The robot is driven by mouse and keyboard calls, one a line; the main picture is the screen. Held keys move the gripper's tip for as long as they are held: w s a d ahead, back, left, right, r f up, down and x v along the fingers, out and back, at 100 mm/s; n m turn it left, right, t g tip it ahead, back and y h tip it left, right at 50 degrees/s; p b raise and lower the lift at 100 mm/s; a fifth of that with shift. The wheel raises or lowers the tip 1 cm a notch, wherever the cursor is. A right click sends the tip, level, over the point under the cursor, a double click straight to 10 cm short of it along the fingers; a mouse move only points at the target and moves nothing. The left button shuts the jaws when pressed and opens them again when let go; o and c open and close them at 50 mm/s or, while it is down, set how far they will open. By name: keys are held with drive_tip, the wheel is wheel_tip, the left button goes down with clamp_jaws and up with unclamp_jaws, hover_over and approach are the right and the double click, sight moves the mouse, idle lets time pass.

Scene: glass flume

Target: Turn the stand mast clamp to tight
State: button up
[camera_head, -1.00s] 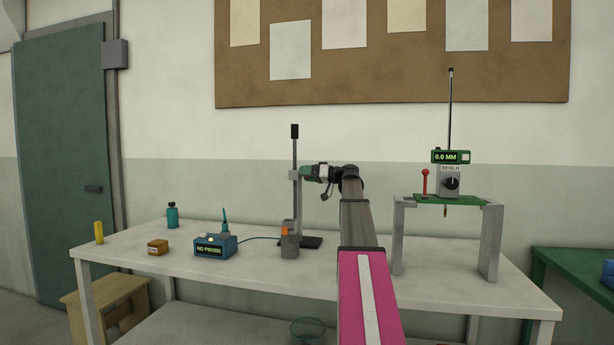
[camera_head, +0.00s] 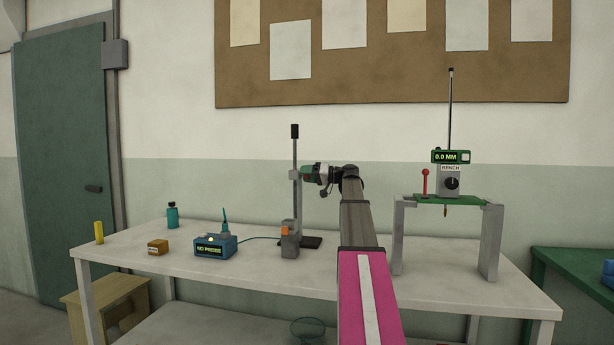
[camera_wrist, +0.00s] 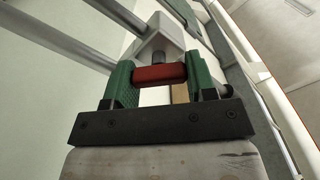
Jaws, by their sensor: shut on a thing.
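The stand (camera_head: 295,150) is a thin grey upright mast with a black top on the bench. Its grey clamp block (camera_head: 293,175) sits partway up the mast and also shows in the wrist view (camera_wrist: 157,38). In the wrist view, a red crossbar handle (camera_wrist: 150,75) sits on a dark stem from this block. My gripper (camera_wrist: 161,72) has its green fingers shut on the handle, one at each end. In the head view my gripper (camera_head: 303,174) reaches the clamp from the right and hides the handle. No tight or loose marking is readable.
A blue box (camera_head: 215,246) with a lit display stands left of the mast, with a cable running toward the stand. A green-topped bench stand (camera_head: 450,199) with a red lever and a 0.0 MM readout is at right. Small items stand far left; the front of the bench is clear.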

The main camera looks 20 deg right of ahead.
drive_tip(key=m, duration=0.6)
drive_tip(key=shift+f+m, duration=0.15)
drive_tip(key=shift+m, duration=0.15)
drive_tip(key=m, duration=0.5)
drive_tip(key=shift+f, duration=0.1)
drive_tip(key=shift+m, duration=0.4)
drive_tip(key=o, duration=0.9)
drive_tip(key=shift+o, duration=0.2)
drive_tip(key=shift+d, duration=0.15)
drive_tip(key=v, duration=1)
drive_tip(key=shift+s+d, duration=0.2)
drive_tip(key=shift+d, duration=0.05)
